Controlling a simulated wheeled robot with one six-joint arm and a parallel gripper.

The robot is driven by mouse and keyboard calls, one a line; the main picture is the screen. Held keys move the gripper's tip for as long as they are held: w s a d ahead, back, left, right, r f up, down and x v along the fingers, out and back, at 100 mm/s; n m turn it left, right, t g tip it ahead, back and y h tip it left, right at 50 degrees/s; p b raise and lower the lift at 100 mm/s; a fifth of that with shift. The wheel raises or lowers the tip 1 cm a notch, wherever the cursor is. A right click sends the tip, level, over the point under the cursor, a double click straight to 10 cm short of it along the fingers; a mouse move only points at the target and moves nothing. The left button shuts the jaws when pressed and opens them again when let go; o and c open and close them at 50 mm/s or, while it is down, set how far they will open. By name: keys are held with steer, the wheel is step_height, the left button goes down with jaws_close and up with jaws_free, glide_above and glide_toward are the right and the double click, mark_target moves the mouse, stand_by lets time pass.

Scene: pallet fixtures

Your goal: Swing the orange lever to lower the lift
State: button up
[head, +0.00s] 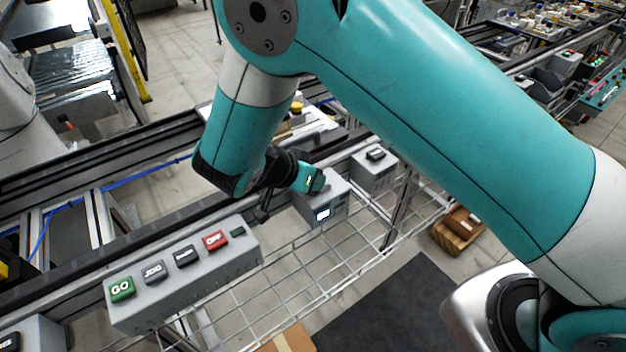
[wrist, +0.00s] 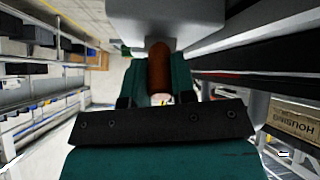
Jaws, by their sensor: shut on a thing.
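The orange lever (wrist: 159,68) shows in the wrist view as a dull orange-brown rounded bar. It lies between the teal fingers of my gripper (wrist: 160,88), which are shut on it. Its far end meets the underside of a pale grey housing (wrist: 165,12). In the head view my gripper (head: 311,180) is at the grey box (head: 325,207) with a small lit white panel, beside the conveyor rail. The lever is hidden there by my gripper and wrist. I cannot make out the lift itself.
A grey control box (head: 180,285) with GO, JOG and a red button stands to the left of my gripper. Another grey box (head: 374,170) stands to the right. A wire rack (head: 290,270) runs below. Dark conveyor rails (head: 110,265) lie behind; a wooden crate (head: 458,230) is on the floor.

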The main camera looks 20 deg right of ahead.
stand_by(0.3)
steer(key=o, duration=0.9)
steer(key=shift+f, duration=0.1)
steer(key=shift+a, duration=0.1)
steer(key=b+v, duration=0.1)
steer(key=v, duration=1.6)
steer(key=shift+a, duration=0.3)
